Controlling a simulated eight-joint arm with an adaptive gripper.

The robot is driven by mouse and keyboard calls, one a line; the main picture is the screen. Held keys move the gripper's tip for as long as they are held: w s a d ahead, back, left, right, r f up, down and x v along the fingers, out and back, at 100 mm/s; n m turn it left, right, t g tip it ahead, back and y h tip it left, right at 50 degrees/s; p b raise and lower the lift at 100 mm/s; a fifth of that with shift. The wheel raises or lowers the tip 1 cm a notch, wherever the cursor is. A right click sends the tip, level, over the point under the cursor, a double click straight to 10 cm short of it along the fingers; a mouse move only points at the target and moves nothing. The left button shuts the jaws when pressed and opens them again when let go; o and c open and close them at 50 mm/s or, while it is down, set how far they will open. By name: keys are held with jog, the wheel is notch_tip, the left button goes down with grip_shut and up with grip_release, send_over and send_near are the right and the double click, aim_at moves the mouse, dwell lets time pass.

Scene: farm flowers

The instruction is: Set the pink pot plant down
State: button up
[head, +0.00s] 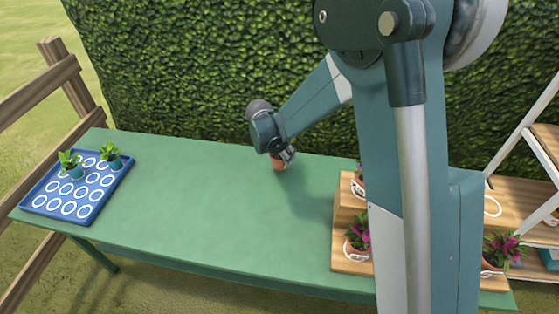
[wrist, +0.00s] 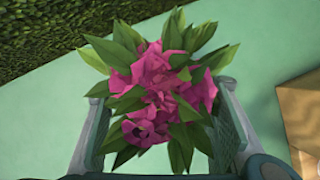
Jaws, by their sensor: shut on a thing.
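The pink pot plant (wrist: 165,95) fills the middle of the wrist view, with pink blooms and green leaves between the two fingers. In the head view its terracotta pot (head: 277,163) shows just under my gripper (head: 287,156), at the back middle of the green table (head: 215,215). My gripper is shut on the plant. The leaves hide the pot in the wrist view. I cannot tell whether the pot touches the table.
A blue tray (head: 78,216) with white rings holds two green plants in teal pots at the left. A wooden stepped stand (head: 345,215) with pink-flowered plants (head: 359,232) is at the right, partly behind my arm. A hedge (head: 180,70) runs behind. The table's middle is clear.

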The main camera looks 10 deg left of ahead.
aim_at(279, 158)
jog(key=shift+f, duration=1.55)
jog(key=shift+f+b, duration=0.15)
jog(key=shift+b, duration=0.2)
jog(key=o, duration=1.1)
jog(key=p+v, duration=0.2)
jog(key=v, duration=1)
jog(key=shift+d+r, duration=0.1)
jog(key=shift+r, duration=0.1)
